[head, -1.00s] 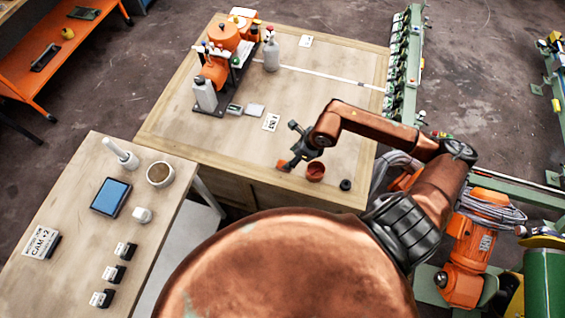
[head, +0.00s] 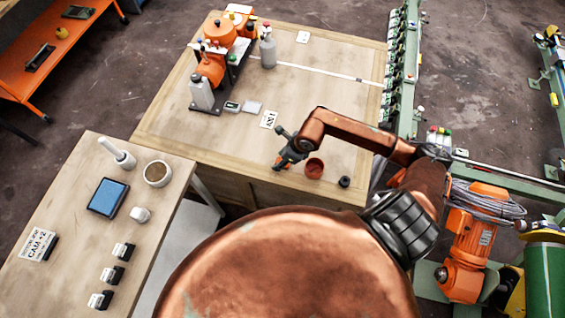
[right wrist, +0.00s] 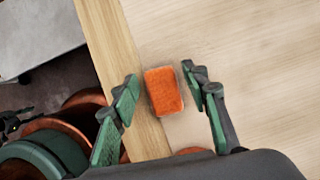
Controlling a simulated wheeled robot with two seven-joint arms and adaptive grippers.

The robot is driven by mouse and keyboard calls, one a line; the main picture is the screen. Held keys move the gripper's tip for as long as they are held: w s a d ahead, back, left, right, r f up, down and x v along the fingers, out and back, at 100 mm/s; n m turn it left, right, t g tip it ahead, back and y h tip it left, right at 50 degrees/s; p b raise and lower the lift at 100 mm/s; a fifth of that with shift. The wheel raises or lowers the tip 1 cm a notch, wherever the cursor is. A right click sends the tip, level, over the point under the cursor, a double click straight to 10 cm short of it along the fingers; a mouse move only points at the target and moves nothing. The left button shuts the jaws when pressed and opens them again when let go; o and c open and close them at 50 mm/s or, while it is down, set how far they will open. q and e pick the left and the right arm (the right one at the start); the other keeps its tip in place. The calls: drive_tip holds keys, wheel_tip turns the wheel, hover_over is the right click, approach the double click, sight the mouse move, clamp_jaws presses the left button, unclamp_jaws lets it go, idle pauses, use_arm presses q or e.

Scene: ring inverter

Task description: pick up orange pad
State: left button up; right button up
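The orange pad (right wrist: 164,90) lies on the wooden table near its front edge. In the right wrist view it sits between the two green fingers of my right gripper (right wrist: 160,76), with a gap on each side. That gripper is open and empty. My left gripper is not in view.
A red-brown bowl (head: 314,168) stands just right of the gripper, with a small black round piece (head: 344,181) further right. A white card (head: 269,119) lies behind. Orange equipment (head: 211,68) and bottles stand at the back left. The table's middle is clear.

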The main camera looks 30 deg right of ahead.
drive_tip(key=c, duration=0.7)
drive_tip(key=shift+c, duration=0.2)
drive_tip(key=shift+r, duration=0.6)
wheel_tip(320, 180, up, 2)
drive_tip(key=shift+s+a+r+p, duration=0.1)
drive_tip(key=shift+r+p, duration=0.15)
drive_tip(key=shift+p, duration=0.05)
drive_tip(key=s+a+r+p, duration=0.1)
drive_tip(key=s+a+r, duration=0.7)
drive_tip(key=s+r, duration=0.1)
drive_tip(key=shift+s+a+r, duration=0.2)
drive_tip(key=shift+s+a, duration=0.15)
drive_tip(key=shift+s, duration=0.5)
